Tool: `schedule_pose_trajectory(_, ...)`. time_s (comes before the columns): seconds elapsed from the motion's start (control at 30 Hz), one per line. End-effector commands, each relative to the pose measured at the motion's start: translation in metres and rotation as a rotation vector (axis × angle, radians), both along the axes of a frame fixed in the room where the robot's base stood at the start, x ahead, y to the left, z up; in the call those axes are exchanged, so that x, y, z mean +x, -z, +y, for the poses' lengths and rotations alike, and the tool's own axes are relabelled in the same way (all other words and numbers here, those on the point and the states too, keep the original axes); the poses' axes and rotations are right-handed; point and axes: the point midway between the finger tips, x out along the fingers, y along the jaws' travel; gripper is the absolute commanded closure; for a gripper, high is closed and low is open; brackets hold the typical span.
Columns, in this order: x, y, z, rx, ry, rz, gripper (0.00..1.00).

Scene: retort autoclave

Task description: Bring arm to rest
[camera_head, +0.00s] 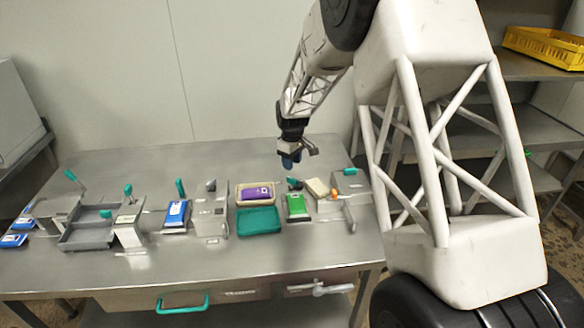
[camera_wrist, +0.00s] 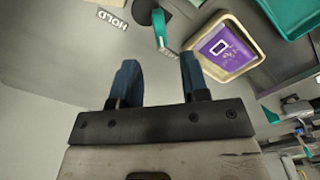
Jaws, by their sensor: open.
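My gripper (camera_head: 291,160) hangs above the back right part of the steel table (camera_head: 150,262), clear of everything on it. In the wrist view my gripper (camera_wrist: 160,82) shows two blue fingers set wide apart with nothing between them. My arm rises from the right side of the head view and bends over to the gripper. A purple pouch (camera_head: 256,193) lies in a beige tray (camera_head: 239,202). The pouch also shows in the wrist view (camera_wrist: 228,50), to the right of the fingers.
A teal tray (camera_head: 259,221) sits in front of the beige one. A green packet (camera_head: 298,207) and blue packets (camera_head: 175,216) lie among metal fixtures with teal handles. A grey tray (camera_head: 88,236) is at left. Shelves with a yellow crate (camera_head: 545,46) stand at right.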

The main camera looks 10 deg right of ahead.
Motion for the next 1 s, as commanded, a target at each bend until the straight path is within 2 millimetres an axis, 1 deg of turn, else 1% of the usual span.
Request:
schedule_pose_trajectory(0.43, -0.001, -0.003, 0.0, 0.0, 0.001, 0.0, 0.58)
schedule_pose_trajectory(0.57, -0.005, -0.01, -0.001, 0.001, 0.01, -0.004, 0.58)
schedule_pose_trajectory(0.67, -0.013, -0.019, -0.003, 0.0, 0.024, -0.008, 0.58)
schedule_pose_trajectory(0.77, -0.025, -0.035, -0.006, 0.001, 0.048, -0.016, 0.58)
schedule_pose_trajectory(0.87, -0.042, -0.052, -0.01, 0.002, 0.078, -0.024, 0.58)
schedule_pose_trajectory(1.0, -0.071, -0.081, -0.016, 0.004, 0.129, -0.04, 0.58)
